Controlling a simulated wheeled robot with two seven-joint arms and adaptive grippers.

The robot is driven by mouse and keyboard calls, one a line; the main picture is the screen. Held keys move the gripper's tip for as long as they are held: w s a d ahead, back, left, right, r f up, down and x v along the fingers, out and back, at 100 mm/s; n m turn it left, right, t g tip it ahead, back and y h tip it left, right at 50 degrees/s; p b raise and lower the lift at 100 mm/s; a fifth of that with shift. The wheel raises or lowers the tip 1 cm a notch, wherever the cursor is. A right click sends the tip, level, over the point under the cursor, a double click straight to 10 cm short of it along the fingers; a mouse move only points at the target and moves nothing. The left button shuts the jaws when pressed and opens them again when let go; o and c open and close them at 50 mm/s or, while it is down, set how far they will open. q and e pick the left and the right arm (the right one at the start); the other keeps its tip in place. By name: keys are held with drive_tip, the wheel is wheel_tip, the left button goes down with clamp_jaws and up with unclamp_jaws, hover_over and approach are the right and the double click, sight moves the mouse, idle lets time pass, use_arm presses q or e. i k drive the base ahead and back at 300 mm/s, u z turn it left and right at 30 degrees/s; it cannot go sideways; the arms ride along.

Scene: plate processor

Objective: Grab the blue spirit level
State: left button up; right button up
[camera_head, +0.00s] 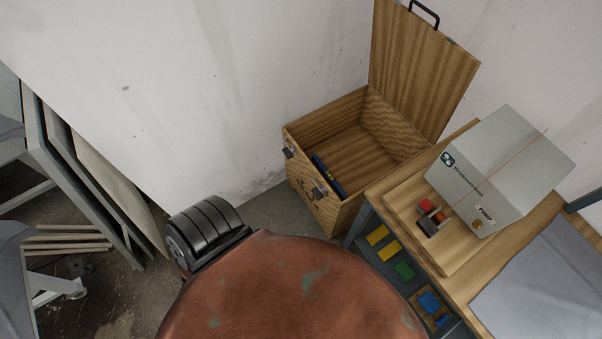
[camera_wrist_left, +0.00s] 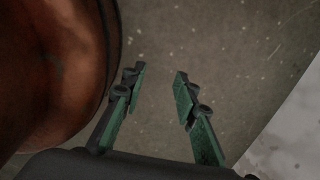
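The blue spirit level (camera_head: 328,175) lies inside the open wooden box (camera_head: 341,213), along its front wall. Part of it is hidden by that wall. My left gripper (camera_wrist_left: 160,84) shows in the left wrist view, with its two green-padded fingers apart and nothing between them. Below it is bare grey floor. Neither gripper shows in the head view, so I cannot see how far my left gripper is from the level.
The box's lid (camera_head: 424,65) stands raised at the back. A workbench (camera_head: 462,262) with a grey machine (camera_head: 503,170) stands right of the box. A brown-red rounded surface (camera_head: 300,290) fills the lower middle. Panels (camera_head: 95,180) lean on the wall at left.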

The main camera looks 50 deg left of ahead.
sight(337, 188)
drive_tip(key=u, duration=1.3)
